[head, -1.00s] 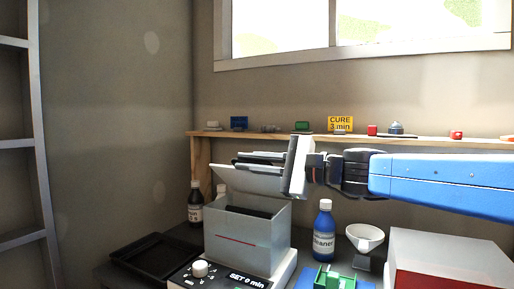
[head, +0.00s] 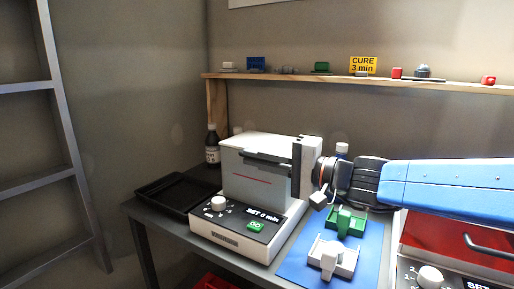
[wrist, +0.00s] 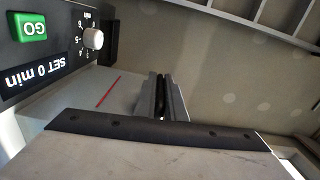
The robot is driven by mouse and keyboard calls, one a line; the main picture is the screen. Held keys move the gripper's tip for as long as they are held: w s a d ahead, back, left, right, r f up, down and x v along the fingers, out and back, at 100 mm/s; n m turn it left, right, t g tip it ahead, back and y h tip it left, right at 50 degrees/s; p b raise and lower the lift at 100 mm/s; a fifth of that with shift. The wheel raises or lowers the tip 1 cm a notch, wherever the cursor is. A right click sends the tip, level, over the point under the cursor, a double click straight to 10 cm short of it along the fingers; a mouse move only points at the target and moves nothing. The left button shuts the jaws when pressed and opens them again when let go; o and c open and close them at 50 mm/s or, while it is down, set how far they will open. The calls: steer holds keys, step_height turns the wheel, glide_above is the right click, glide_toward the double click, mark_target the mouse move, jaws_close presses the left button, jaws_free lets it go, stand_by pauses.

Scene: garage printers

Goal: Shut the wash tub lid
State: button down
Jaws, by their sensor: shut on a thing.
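The wash tub (head: 245,190) is a grey box with a red line on its front, standing on a white base. Its pale lid (head: 272,141) lies flat or almost flat over the top in the head view; a small gap cannot be ruled out. My gripper (head: 246,157) reaches in from the right, its dark fingers along the lid's front edge. It is shut on the lid's front part, though the fingers hide the exact grip. In the wrist view my fingers (wrist: 164,92) point past the tub's front (wrist: 122,88), and my gripper's body hides most of the lid.
The base carries a white knob (head: 218,203), a green GO button (head: 256,226) and a "SET 0 min" display. A black tray (head: 172,196) lies left, a dark bottle (head: 212,145) behind. A blue mat (head: 302,262) with green and white parts and a red-fronted machine (head: 440,238) stand right.

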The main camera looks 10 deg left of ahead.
steer(key=c, duration=1.8)
jaws_free()
steer(key=shift+f, duration=0.1)
steer(key=shift+c, duration=0.2)
steer(key=shift+d, duration=0.15)
steer(key=v, duration=1.7)
steer(key=shift+s, duration=0.1)
